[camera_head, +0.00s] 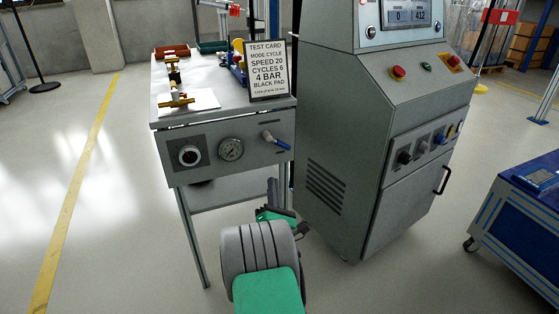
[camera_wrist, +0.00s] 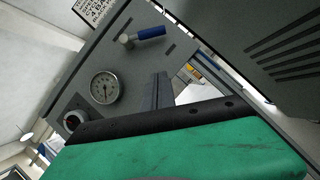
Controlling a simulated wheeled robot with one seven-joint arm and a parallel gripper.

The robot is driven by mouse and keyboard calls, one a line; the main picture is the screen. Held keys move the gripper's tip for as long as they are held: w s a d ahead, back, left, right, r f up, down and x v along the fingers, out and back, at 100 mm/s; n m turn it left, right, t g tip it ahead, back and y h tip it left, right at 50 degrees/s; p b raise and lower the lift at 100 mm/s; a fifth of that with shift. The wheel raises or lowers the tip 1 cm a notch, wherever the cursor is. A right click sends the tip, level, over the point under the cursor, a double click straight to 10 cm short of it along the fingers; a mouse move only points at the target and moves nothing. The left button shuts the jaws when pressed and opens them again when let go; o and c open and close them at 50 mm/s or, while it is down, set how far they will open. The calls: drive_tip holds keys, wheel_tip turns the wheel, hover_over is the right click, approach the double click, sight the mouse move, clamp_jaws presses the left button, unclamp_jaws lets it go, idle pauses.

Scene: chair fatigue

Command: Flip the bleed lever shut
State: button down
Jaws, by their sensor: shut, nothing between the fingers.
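The bleed lever has a blue handle (camera_head: 278,142) on a metal valve at the right end of the bench's front panel. In the head view the handle slopes down to the right. In the wrist view the blue handle (camera_wrist: 150,33) is near the top, with its metal hub at its left. My gripper (camera_head: 272,184) is below the lever and apart from it, with its fingers pointing up. In the wrist view its fingers (camera_wrist: 161,78) are together and empty, below the handle.
A pressure gauge (camera_head: 231,149) and a round knob (camera_head: 190,155) share the panel (camera_head: 208,171). A test card (camera_head: 267,70) stands on the bench top. A grey control cabinet (camera_head: 338,140) stands close at the right. A blue cart (camera_head: 520,215) is farther right.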

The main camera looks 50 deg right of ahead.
sight(279, 144)
drive_tip(key=p+x, duration=0.3)
drive_tip(key=x, duration=0.4)
drive_tip(key=shift+w+d+r, duration=0.1)
drive_tip(key=shift+r, duration=0.05)
drive_tip(key=shift+s+d+r+p, duration=0.3)
drive_tip(key=shift+r+p, duration=0.15)
drive_tip(key=shift+r, duration=0.1)
drive_tip(key=shift+s+d+r+p, duration=0.25)
drive_tip(key=shift+d+r+p, duration=0.1)
drive_tip(key=shift+r+p, duration=0.15)
drive_tip(key=shift+s+d+r, duration=0.25)
drive_tip(key=shift+s+r, duration=0.1)
drive_tip(key=shift+r, duration=0.05)
drive_tip(key=shift+d, duration=0.1)
drive_tip(key=shift+w, duration=0.1)
